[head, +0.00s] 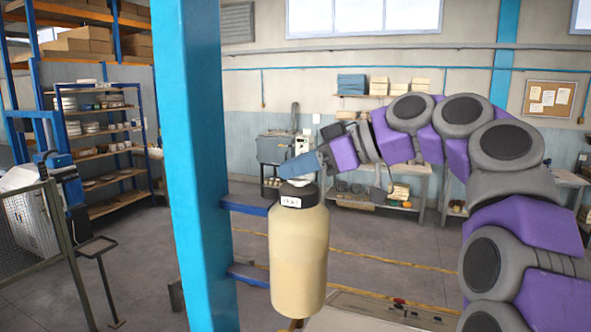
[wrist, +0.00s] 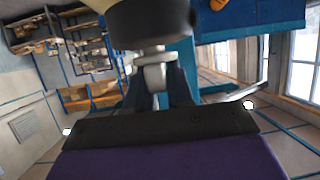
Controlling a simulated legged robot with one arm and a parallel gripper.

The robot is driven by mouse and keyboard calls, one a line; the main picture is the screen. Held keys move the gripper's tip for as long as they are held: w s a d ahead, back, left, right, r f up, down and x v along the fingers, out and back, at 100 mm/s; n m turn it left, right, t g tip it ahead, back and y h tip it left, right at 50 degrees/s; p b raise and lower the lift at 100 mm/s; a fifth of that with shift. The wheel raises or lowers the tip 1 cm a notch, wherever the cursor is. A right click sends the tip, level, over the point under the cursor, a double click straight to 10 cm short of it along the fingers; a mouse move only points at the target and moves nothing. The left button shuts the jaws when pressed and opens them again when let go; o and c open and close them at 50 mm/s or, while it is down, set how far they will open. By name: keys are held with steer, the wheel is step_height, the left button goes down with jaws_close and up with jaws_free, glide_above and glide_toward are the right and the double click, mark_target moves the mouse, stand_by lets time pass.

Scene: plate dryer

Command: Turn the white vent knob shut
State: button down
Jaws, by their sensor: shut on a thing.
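The plate dryer is a cream cylinder (head: 298,252) with a black cap (head: 300,197) bearing a small white label, standing upright in front of the blue post. The white vent knob (head: 298,182) sits on top of the cap, mostly hidden by my gripper (head: 294,172) in the head view. My gripper comes from the right with its blue fingers angled down at the knob. In the wrist view the white knob (wrist: 154,74) is between my two dark fingers, just below the black cap (wrist: 152,22) in the picture. The gripper is shut on the knob.
The blue post (head: 194,170) stands close left of the cylinder, with blue brackets (head: 247,204) reaching toward it. A mesh fence (head: 35,240) and stocked shelves (head: 105,150) are at left. A workbench (head: 375,200) stands along the back wall. Open floor lies between.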

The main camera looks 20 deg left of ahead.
steer(key=shift+w+m+t+b, duration=0.1)
steer(key=shift+m+t+b, duration=0.5)
steer(key=shift+t, duration=0.1)
steer(key=c, duration=1.1)
jaws_free()
steer(key=shift+w, duration=0.15)
steer(key=shift+s, duration=0.2)
steer(key=p+v, duration=0.5)
steer(key=v, duration=1.2)
steer(key=shift+w+d+p, duration=0.15)
steer(key=shift+d+p, duration=0.1)
steer(key=shift+p, duration=0.15)
